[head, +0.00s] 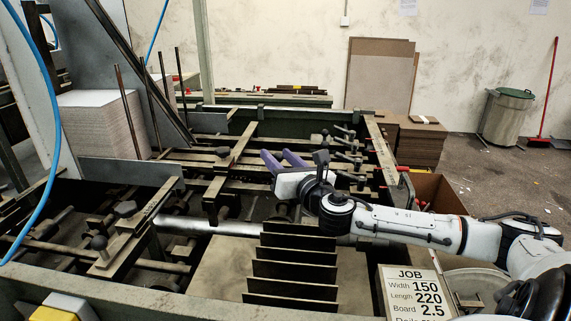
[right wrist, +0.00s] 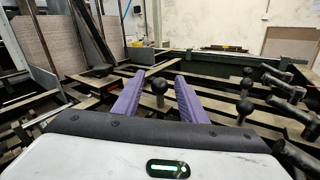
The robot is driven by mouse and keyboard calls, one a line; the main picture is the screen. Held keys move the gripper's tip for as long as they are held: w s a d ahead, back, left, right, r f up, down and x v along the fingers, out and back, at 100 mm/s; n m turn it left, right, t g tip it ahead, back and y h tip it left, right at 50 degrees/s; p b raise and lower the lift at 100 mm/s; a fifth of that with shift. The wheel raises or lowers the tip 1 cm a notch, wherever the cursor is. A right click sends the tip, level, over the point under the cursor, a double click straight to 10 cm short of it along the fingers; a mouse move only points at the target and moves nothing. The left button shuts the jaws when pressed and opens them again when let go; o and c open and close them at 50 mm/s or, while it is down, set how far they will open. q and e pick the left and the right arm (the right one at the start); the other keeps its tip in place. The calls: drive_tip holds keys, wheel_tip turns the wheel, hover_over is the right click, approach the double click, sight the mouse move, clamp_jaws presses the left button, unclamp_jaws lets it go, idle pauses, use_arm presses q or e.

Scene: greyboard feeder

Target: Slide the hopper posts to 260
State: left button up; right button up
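Thin upright rods (head: 130,110), which may be the hopper posts, stand by the stack of grey board at the left in the head view. Black ball-knobbed levers sit on the rails of the feeder (head: 235,150). My right gripper (head: 276,154) reaches over these rails from the right, its purple fingers pointing away to the left. In the right wrist view its fingers (right wrist: 158,82) are apart with nothing gripped. A ball knob (right wrist: 159,88) shows between them; I cannot tell if they touch it. No scale reading is legible. My left gripper is not in view.
A job card (head: 413,291) reads width 150, length 220, board 2.5. Dark upright plates (head: 292,268) stand at the front middle. More knobbed levers (right wrist: 245,108) crowd the right of the wrist view. A board stack (head: 98,130) stands left; a bin (head: 506,118) stands back right.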

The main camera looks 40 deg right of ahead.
drive_tip(key=v, duration=1)
drive_tip(key=shift+p, duration=0.45)
idle(0.3)
